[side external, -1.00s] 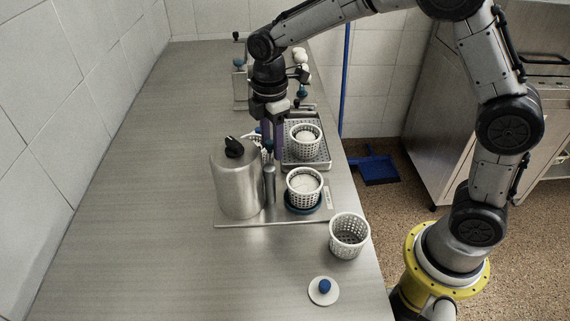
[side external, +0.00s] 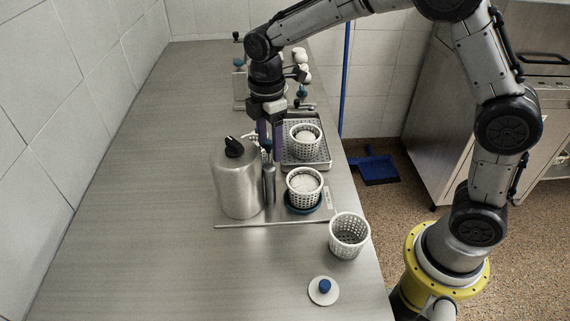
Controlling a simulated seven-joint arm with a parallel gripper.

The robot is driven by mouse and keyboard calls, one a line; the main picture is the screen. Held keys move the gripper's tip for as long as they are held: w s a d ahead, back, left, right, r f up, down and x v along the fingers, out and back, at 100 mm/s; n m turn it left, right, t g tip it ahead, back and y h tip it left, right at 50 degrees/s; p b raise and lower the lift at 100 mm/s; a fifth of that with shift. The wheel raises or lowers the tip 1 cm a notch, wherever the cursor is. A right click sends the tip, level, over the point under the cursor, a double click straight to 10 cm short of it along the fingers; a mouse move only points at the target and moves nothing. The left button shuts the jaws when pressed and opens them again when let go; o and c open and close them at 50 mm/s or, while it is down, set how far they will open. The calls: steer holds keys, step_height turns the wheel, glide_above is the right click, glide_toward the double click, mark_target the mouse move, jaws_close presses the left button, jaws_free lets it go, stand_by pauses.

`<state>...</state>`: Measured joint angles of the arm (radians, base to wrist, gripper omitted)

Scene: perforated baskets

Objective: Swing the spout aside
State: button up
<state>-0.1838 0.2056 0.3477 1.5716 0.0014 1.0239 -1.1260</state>
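A steel tank (side external: 238,182) with a black knob stands on a metal base plate, with a steel post (side external: 269,186) close on its right. A spout is not clearly visible; the area behind the post is partly covered by my fingers. My gripper (side external: 269,150) points down just behind the post, with its two purple fingers apart. A small dark blue part shows between or behind the fingers; I cannot tell whether they touch it. A white perforated basket (side external: 304,190) with pale contents sits on a blue ring right of the post.
Another filled basket (side external: 305,145) stands on a steel tray (side external: 318,160) behind. An empty basket (side external: 349,237) and a white lid with blue knob (side external: 324,291) are in front. Another basket is partly hidden behind the tank. The counter's left side is clear.

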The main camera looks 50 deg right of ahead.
mark_target(269, 140)
steer(key=shift+r, duration=3.45)
steer(key=s+d+r+m+t, duration=0.2)
steer(key=s+d+r, duration=0.1)
steer(key=s+r, duration=0.3)
steer(key=s+d+r+m+t, duration=0.2)
steer(key=s+d+r, duration=0.15)
steer(key=s, duration=0.45)
steer(key=s+d+f+m+t, duration=0.1)
steer(key=s+f+m, duration=0.5)
steer(key=s+m, duration=0.5)
steer(key=shift+f+t, duration=0.3)
steer(key=shift+f, duration=0.05)
